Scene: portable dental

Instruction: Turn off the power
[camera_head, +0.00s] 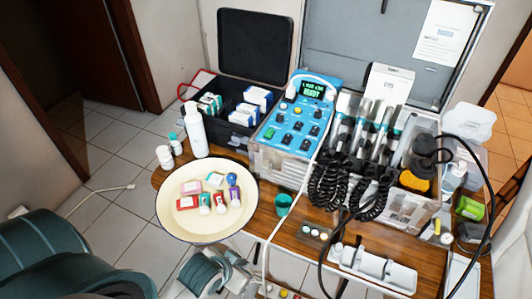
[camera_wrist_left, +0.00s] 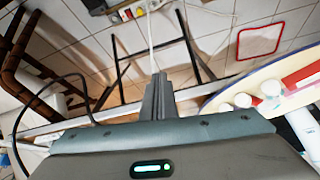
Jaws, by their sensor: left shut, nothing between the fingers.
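The blue control unit (camera_head: 298,118) stands on the table with its small screen (camera_head: 314,91) lit in green. A green switch or button (camera_head: 269,133) and several dark knobs are on its face. A white cable (camera_head: 268,240) hangs from the table's front edge. It also shows beyond my fingertips in the left wrist view (camera_wrist_left: 150,40). A strip with small coloured parts (camera_head: 281,292) shows low at the bottom edge, and in the left wrist view (camera_wrist_left: 127,13). My left gripper (camera_head: 248,272) is below the table's front edge, shut and empty. My right gripper is not in view.
A cream round tray (camera_head: 170,222) with small bottles and boxes juts over the front left. A white bottle (camera_head: 195,132), black case (camera_head: 233,128) and coiled black hoses (camera_head: 340,190) crowd the table. A black cable (camera_head: 487,215) loops at right.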

